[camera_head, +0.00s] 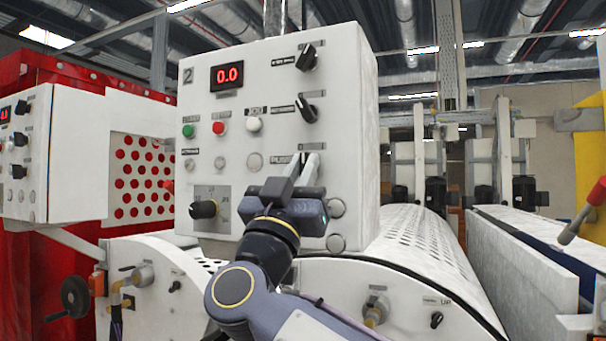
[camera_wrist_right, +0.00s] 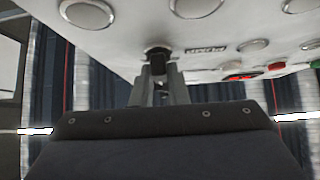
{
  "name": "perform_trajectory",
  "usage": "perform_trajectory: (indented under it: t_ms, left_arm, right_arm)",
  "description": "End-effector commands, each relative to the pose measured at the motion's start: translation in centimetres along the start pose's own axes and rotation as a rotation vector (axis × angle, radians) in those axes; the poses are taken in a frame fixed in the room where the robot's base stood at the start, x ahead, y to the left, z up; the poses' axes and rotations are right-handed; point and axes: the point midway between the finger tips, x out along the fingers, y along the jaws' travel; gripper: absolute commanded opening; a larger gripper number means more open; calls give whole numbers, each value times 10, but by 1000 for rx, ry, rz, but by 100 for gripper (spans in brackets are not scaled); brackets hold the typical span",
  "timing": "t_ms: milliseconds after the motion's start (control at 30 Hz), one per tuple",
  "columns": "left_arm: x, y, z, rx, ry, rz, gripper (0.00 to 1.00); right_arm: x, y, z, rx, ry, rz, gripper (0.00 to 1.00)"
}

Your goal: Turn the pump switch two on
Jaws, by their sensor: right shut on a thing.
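The control panel marked 2 (camera_head: 350,100) stands upright in the middle of the head view. My right gripper (camera_head: 306,162) reaches up to the lower right part of its face, beside a label that seems to read PUMP. In the right wrist view, the fingers of my right gripper (camera_wrist_right: 158,88) are shut on the black pump switch knob (camera_wrist_right: 157,57), which sticks out from the white panel. In the head view the gripper mostly hides this knob, so its exact angle cannot be told. My left gripper is out of view.
Two black rotary switches (camera_head: 307,107) sit above the gripper. Green, red and white buttons (camera_head: 254,124) and a larger black knob (camera_head: 204,209) are to the left. A second panel (camera_head: 75,150) stands at far left. A perforated roller cover (camera_head: 415,240) lies at right.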

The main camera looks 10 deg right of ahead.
Motion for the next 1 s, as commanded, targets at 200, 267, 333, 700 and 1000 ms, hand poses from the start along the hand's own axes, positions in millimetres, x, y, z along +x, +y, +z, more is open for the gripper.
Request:
perform_trajectory:
  t_ms: [200, 267, 333, 700, 1000]
  left_arm:
    - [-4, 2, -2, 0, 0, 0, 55]
    - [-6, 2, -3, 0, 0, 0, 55]
    - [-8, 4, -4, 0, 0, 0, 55]
    - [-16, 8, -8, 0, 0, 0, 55]
    - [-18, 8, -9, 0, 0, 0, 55]
  right_arm:
    - [0, -4, 0, 137, -1, 138, 0]
    - [1, -4, 0, 171, -1, 172, 0]
    - [1, -4, -1, 208, -1, 209, 0]
    - [1, -4, -1, 340, -2, 339, 0]
    - [0, -4, 0, 369, -2, 368, 0]
